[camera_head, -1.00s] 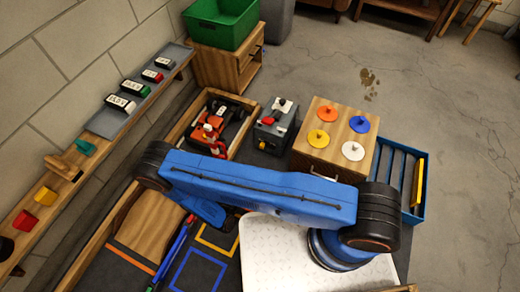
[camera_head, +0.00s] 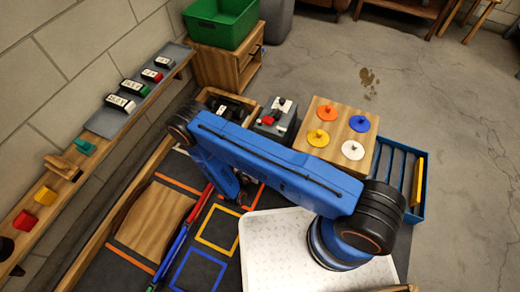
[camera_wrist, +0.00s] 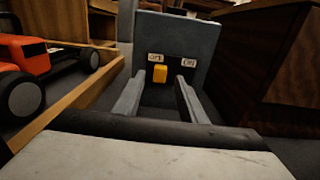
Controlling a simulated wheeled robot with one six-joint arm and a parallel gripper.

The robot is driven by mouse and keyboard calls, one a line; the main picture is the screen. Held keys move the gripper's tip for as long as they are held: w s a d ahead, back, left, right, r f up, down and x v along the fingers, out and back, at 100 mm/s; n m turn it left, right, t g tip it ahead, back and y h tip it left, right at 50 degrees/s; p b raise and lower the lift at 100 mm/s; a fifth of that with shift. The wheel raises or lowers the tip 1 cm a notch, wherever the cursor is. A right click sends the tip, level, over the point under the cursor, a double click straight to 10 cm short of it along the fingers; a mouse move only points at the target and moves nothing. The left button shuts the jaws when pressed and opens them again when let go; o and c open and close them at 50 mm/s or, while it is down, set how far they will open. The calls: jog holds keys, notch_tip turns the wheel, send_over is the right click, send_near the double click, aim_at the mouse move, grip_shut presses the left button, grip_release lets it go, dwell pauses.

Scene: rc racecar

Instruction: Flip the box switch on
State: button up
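The grey switch box (camera_wrist: 203,40) stands ahead of my gripper in the wrist view. A yellow switch lever (camera_wrist: 159,73) sticks out of its front face, under the left of two small labels; the right label seems to read ON, the left OFF. My gripper (camera_wrist: 160,84) is open, with one finger on each side of the lever in the picture. Whether either finger touches it I cannot tell. In the head view the box (camera_head: 267,130) stands beside the wooden peg block, with a red part on top. My blue arm hides its front face and my fingers there.
A red toy car (camera_wrist: 25,60) sits left of the box behind a wooden rail (camera_wrist: 70,98). A wooden block with coloured discs (camera_head: 317,160) stands right of the box. A blue rack (camera_head: 419,212) is farther right. A dark wooden panel (camera_wrist: 250,60) closes in the right side.

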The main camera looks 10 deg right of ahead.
jog(key=shift+x, duration=1.75)
